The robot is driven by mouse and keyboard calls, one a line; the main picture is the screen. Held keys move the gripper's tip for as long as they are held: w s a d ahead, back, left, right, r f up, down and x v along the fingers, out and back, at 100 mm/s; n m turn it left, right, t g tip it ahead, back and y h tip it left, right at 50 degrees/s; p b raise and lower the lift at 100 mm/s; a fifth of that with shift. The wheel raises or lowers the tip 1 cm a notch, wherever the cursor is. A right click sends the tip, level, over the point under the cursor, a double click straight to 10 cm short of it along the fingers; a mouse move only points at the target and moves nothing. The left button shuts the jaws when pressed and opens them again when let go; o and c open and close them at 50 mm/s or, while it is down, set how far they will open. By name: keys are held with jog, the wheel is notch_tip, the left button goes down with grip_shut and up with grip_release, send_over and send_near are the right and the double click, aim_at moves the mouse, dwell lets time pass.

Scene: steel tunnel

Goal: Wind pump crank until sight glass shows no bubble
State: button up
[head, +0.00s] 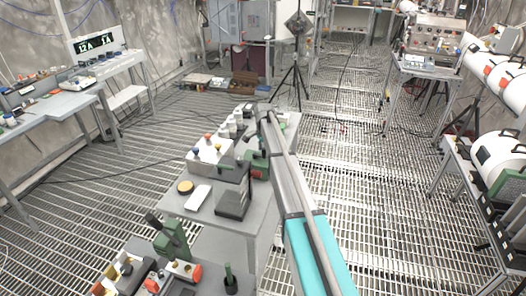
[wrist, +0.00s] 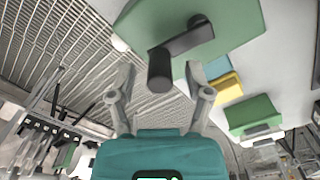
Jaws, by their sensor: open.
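In the wrist view a dark crank (wrist: 187,40) is mounted on a flat green housing (wrist: 237,22). Its cylindrical handle (wrist: 160,74) points toward the camera. My gripper (wrist: 160,68) is open, with one finger on each side of the handle and a visible gap on both sides. I cannot tell how deep the handle sits between the fingers. In the head view my arm reaches over the grey bench (head: 252,222), and the gripper cannot be made out there. No sight glass or bubble can be made out in either view.
A dark box (head: 233,192), a white block (head: 198,198) and a white box with coloured knobs (head: 209,153) stand on the bench. A green device with a black handle (head: 172,238) is nearer. A tripod (head: 292,80) stands beyond. Grated floor (head: 370,190) is open to the right.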

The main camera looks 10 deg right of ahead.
jog(key=shift+w+d+n, duration=0.1)
jog(key=shift+w+n, duration=0.05)
jog(key=shift+n, duration=0.15)
